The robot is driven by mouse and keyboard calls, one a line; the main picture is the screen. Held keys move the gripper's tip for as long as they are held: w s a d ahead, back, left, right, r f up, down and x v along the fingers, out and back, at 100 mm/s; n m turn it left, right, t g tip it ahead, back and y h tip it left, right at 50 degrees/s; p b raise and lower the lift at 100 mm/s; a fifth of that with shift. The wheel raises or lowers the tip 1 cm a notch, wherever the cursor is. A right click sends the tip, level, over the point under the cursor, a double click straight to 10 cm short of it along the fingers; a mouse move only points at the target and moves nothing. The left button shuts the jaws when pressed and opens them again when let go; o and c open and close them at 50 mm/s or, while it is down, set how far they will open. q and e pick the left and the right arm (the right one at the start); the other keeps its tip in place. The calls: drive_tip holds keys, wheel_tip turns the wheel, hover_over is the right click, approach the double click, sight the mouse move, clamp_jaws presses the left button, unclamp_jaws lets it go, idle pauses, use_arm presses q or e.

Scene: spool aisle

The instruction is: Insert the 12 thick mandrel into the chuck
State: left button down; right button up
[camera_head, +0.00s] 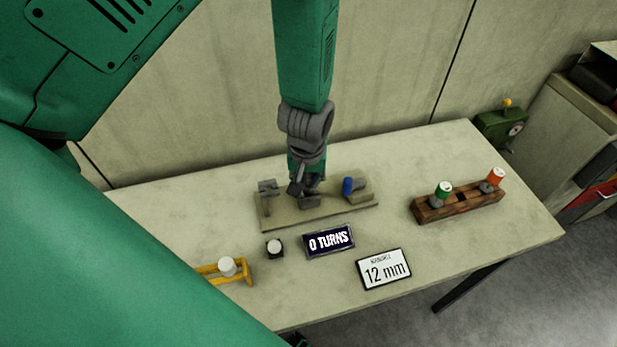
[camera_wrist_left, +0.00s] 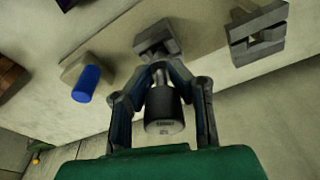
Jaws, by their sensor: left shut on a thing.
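My left gripper (camera_head: 306,190) is over the middle of the beige fixture plate (camera_head: 283,216). In the left wrist view my left gripper (camera_wrist_left: 160,88) is shut on a dark grey cylindrical piece with small lettering on its end (camera_wrist_left: 164,115), seemingly the mandrel. Its far end points at a grey block (camera_wrist_left: 154,38), also in the head view (camera_head: 310,202); whether they touch I cannot tell. A notched grey bracket (camera_head: 267,187) stands at the plate's left end. A blue cylinder (camera_head: 347,187) on a beige block (camera_head: 361,190) stands at its right. Which part is the chuck is unclear. My right gripper is not in view.
A wooden rack (camera_head: 460,205) holds a green-topped piece (camera_head: 444,188) and an orange-topped piece (camera_head: 496,176), with a gap between. A "12 mm" sign (camera_head: 383,269), a "0 TURNS" display (camera_head: 328,241), a white-topped knob (camera_head: 274,247) and a yellow stand (camera_head: 246,272) are in front.

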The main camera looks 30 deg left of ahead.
sight(308, 187)
use_arm(q)
drive_tip(key=shift+f+b, duration=0.8)
drive_tip(key=shift+f, duration=0.8)
drive_tip(key=c, duration=1.4)
unclamp_jaws()
drive_tip(key=shift+r, duration=0.15)
wheel_tip(308, 187, up, 11)
drive_tip(key=s+d, duration=0.1)
drive_tip(key=shift+s+r, duration=0.2)
drive_tip(key=shift+s, duration=0.05)
